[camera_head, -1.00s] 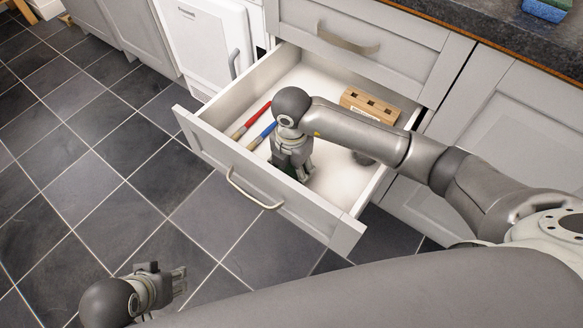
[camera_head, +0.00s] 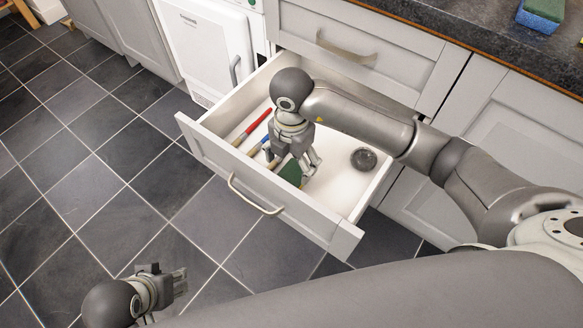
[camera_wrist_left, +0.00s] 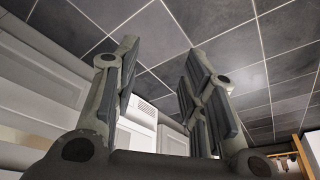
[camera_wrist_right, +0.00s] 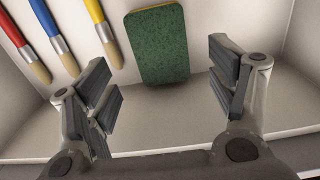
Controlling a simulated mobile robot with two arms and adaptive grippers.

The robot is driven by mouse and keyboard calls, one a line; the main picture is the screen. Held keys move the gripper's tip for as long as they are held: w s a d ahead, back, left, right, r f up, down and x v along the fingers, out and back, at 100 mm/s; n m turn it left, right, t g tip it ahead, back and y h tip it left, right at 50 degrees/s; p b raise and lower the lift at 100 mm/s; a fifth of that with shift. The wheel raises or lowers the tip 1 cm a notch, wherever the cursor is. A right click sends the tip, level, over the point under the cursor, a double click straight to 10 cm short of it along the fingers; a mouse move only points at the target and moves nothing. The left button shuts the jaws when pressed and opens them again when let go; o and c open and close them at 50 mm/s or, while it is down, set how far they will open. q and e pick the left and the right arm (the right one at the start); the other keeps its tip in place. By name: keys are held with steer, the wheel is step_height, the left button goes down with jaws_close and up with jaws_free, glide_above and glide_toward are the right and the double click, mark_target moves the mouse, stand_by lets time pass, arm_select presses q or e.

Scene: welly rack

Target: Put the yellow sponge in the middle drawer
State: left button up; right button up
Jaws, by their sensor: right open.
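The yellow sponge (camera_wrist_right: 157,45) lies in the open drawer (camera_head: 270,190), below a shut top drawer (camera_head: 360,50). Its green scouring side faces up and yellow shows along its edges in the right wrist view. In the head view a green part of the sponge (camera_head: 291,172) shows beside my right gripper (camera_head: 298,167). That gripper is open and empty above the drawer; its spread fingers (camera_wrist_right: 168,92) are apart from the sponge. My left gripper (camera_head: 180,283) is away from the drawer, low at the left, with its fingers (camera_wrist_left: 162,60) apart and empty.
A red brush (camera_wrist_right: 22,45), a blue brush (camera_wrist_right: 52,40) and a yellow brush (camera_wrist_right: 103,32) lie beside the sponge. A dark round object (camera_head: 363,158) is at the drawer's right side. A blue and green sponge (camera_head: 541,12) sits on the counter (camera_head: 470,35).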

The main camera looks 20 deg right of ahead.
mark_target(291, 176)
arm_select(q)
steer(key=shift+s+p+x, duration=0.15)
steer(key=shift+p+x, duration=0.05)
steer(key=shift+x, duration=1.1)
steer(key=shift+s+p+x, duration=0.2)
steer(key=shift+x, duration=1.05)
arm_select(e)
steer(key=shift+r, duration=2.8)
arm_select(q)
steer(key=shift+f, duration=0.15)
